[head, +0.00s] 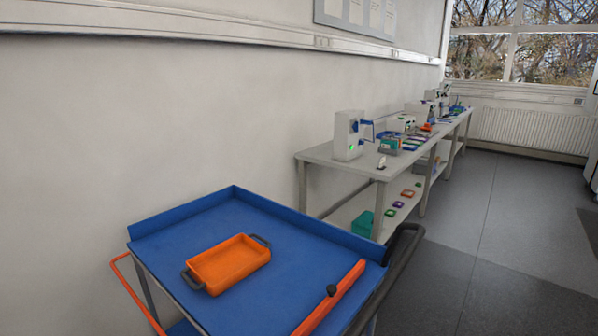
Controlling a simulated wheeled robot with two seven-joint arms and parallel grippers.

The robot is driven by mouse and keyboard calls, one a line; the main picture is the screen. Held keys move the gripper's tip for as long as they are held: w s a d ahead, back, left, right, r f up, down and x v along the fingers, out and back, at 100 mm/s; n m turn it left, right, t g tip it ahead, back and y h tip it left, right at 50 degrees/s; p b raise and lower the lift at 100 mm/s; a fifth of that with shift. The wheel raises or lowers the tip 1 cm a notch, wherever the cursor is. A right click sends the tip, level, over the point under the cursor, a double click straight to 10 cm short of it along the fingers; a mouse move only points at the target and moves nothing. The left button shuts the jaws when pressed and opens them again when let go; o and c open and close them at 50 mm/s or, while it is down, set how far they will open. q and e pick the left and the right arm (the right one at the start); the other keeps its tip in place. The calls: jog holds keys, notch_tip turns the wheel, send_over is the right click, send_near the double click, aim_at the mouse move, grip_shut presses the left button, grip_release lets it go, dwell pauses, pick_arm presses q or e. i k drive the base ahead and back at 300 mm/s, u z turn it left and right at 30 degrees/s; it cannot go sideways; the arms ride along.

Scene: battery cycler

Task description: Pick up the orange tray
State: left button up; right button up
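The orange tray (230,264) is a shallow rectangular tray with a dark grey handle at each end. It sits flat on the blue top of a cart (300,232), near the middle left, and looks empty. One handle (193,280) points to the near left and the other (260,240) to the far right. Both handles are clear, with nothing touching them. Neither of my grippers shows in the head view.
The cart top has raised blue rims at the back and left. An orange bar with a black knob (332,290) runs along its right side, beside a dark curved handle (402,255). A long bench (325,154) with instruments stands behind. Grey floor (490,230) is open at right.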

aim_at(219, 268)
jog(key=k, duration=1.3)
jog(key=u, duration=0.8)
jog(key=i, duration=1)
jog(key=z, duration=0.1)
